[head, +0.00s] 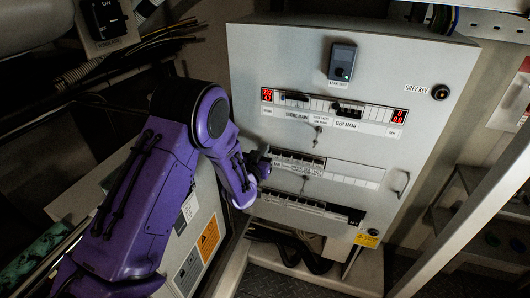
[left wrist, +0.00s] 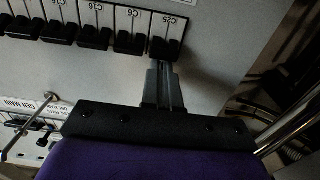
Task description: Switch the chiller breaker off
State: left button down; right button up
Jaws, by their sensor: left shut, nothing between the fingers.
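The grey breaker panel (head: 375,100) fills the middle of the head view. Its middle row of black breakers (head: 298,163) has small labels; I cannot read which one is the chiller breaker. My left gripper (head: 264,160) is at the left end of this row. In the left wrist view, which looks upside down, the shut, empty fingers (left wrist: 164,84) point at the end breaker (left wrist: 164,47) of the row. The fingertips are at or very near its black lever; contact is not certain. My right gripper is not in view.
A lower breaker row (head: 312,206) and the top row with red displays (head: 398,116) share the panel. A thin metal post (head: 317,133) sticks out above the middle row. A handle (head: 402,184) is at the right. Cables (head: 290,250) hang below the panel.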

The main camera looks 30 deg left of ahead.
pick_arm(q)
jog(key=shift+f+b, duration=0.7)
jog(key=shift+f, duration=0.25)
jog(key=shift+s+r, duration=0.1)
jog(key=shift+s, duration=0.05)
jog(key=v, duration=0.5)
jog(key=shift+s+d+r+p, duration=0.1)
jog(key=shift+s+r+p, duration=0.15)
jog(key=shift+s+p, duration=0.15)
